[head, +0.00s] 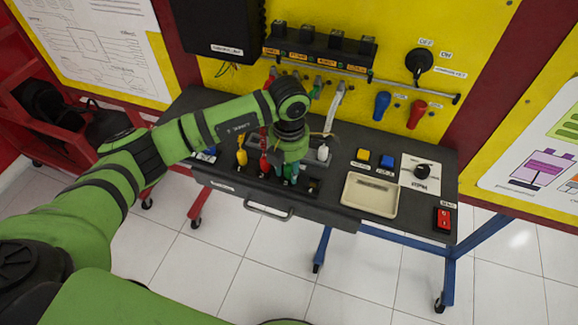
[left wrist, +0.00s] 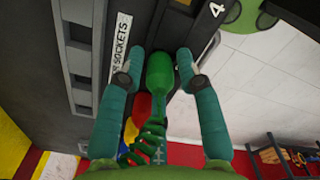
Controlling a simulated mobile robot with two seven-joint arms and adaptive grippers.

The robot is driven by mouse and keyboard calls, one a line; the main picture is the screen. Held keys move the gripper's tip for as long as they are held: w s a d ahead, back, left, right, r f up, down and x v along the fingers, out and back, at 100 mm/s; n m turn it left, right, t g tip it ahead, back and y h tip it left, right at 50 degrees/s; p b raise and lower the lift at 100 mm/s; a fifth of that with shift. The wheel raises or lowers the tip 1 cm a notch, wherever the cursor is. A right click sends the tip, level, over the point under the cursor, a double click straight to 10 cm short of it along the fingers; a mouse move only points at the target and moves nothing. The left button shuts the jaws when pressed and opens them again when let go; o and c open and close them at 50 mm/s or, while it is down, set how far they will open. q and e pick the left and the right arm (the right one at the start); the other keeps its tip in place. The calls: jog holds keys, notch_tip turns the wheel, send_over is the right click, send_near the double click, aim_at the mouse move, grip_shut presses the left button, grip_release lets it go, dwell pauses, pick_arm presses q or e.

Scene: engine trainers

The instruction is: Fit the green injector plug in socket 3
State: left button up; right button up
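The green injector plug (left wrist: 159,72) with its coiled green cable is between the two teal fingers of my left gripper (left wrist: 160,62) in the left wrist view. The fingertips close on it from both sides. In the head view my left gripper (head: 290,172) points down over the dark socket tray at the bench's front, and the plug is mostly hidden there. A "SOCKETS" label (left wrist: 120,45) and a "4" mark (left wrist: 217,9) show near the plug. Socket 3's opening is hidden, and I cannot tell whether the plug is in it. My right gripper is not in view.
A yellow plug (head: 241,156) and a red plug (head: 264,162) stand left of the gripper, a grey-white plug (head: 323,152) right of it. A beige tray (head: 370,195), yellow button (head: 363,155) and red switch (head: 443,218) lie further right on the bench.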

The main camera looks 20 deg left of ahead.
pick_arm(q)
jog(key=shift+r, duration=0.1)
jog(key=shift+r+p, duration=1.6)
jog(key=shift+r, duration=1.1)
jog(key=shift+r+p, duration=0.6)
jog(key=shift+r, duration=0.5)
jog(key=o, duration=0.5)
jog(key=shift+f, duration=0.1)
jog(key=shift+o, duration=0.2)
notch_tip(320, 180, up, 12)
